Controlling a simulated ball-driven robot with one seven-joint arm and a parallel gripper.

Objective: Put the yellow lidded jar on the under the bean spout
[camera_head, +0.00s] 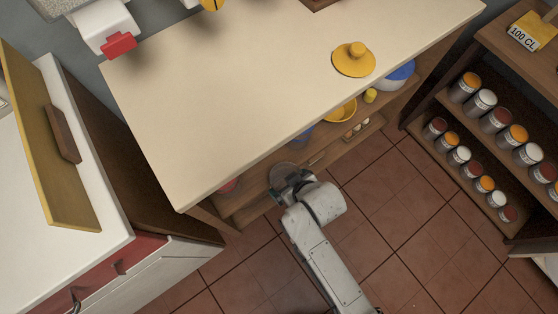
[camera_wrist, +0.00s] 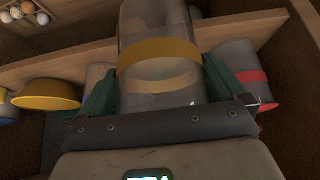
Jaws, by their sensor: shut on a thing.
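My gripper (camera_wrist: 160,82) is shut on a clear glass jar with a yellow band (camera_wrist: 158,50); its green-padded fingers press on both sides of it. In the head view my gripper (camera_head: 291,184) is low at the front of the open shelf under the counter, and the jar (camera_head: 283,173) shows as a grey round shape at its tip. A yellow lid with a knob (camera_head: 354,62) lies on the counter top. A white dispenser with a red spout (camera_head: 118,43) hangs at the upper left, above the counter's back edge; I cannot tell whether it is the bean spout.
A red-banded jar (camera_wrist: 245,88) stands close on the right. A yellow bowl (camera_wrist: 47,94) is to the left; it also shows on the shelf in the head view (camera_head: 341,112). The cream counter top (camera_head: 235,95) is mostly clear. A rack of cans (camera_head: 497,122) stands right.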

